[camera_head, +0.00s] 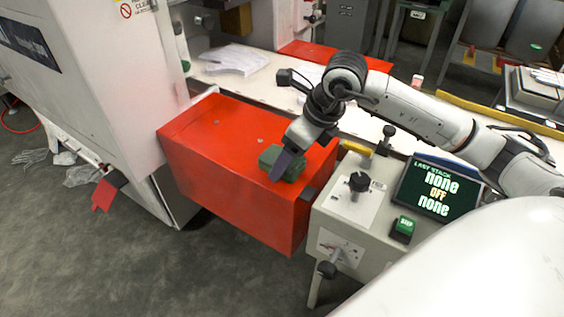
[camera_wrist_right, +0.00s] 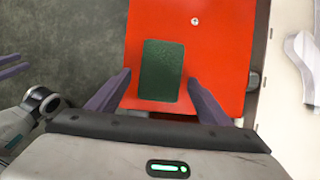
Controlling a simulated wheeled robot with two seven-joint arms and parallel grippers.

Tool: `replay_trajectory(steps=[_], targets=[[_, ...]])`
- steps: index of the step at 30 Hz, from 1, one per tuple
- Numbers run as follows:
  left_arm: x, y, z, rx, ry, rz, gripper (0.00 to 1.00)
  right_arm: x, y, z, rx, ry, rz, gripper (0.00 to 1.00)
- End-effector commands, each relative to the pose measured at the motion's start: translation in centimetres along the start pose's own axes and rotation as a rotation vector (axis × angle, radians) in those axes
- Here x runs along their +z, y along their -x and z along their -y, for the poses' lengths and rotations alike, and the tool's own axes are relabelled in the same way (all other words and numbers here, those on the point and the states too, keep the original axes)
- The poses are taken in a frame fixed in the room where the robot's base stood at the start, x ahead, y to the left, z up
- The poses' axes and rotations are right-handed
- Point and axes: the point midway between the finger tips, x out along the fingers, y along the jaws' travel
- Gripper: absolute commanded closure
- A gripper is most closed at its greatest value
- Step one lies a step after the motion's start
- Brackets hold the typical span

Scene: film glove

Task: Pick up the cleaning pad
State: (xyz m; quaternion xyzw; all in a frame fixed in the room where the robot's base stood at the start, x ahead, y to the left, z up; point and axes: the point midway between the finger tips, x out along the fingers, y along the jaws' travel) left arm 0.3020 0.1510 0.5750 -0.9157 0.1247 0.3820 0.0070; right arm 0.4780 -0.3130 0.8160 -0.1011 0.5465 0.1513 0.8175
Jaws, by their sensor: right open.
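The cleaning pad (camera_head: 268,156) is a dark green block lying on top of the red box, near its right end. In the right wrist view the pad (camera_wrist_right: 162,66) shows as a green rectangle. My right gripper (camera_head: 284,165) is over the pad, pointing down, and partly hides it. In the wrist view its fingers (camera_wrist_right: 159,78) are spread, one on each side of the pad, with gaps between. I cannot tell their height above the box. Purple fingers, apparently of my left gripper (camera_wrist_right: 12,65), are cut off at the wrist view's left edge; the head view does not show it.
The red box (camera_head: 215,135) has free room left of the pad. A grey control panel (camera_head: 340,205) with knobs and a screen (camera_head: 438,190) stands at its right. A pale table (camera_head: 245,85) with white gloves (camera_head: 235,60) lies behind. A white machine (camera_head: 95,75) stands left.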

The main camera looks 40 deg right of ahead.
Motion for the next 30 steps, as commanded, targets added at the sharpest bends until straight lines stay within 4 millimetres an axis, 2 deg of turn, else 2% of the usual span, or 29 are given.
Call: replay_trajectory(steps=[8, 16, 26, 30], targets=[[-0.5, -0.2, 0.1, -0.002, -0.002, -0.010, 0.69, 0.0, -0.5, 0.0, 0.000, 0.001, 0.000, 0.27], [-0.8, -0.2, 0.2, -0.002, -0.003, -0.015, 0.69, 0.0, -0.5, 0.0, 0.000, 0.001, 0.000, 0.71], [-0.7, -0.2, 0.2, -0.003, -0.003, -0.014, 0.69, 0.1, -0.3, 0.0, 0.000, 0.001, 0.001, 0.71], [-0.6, 0.0, 0.1, -0.002, -0.002, -0.009, 0.69, 0.8, 1.1, 0.1, -0.002, 0.002, 0.004, 0.71]])
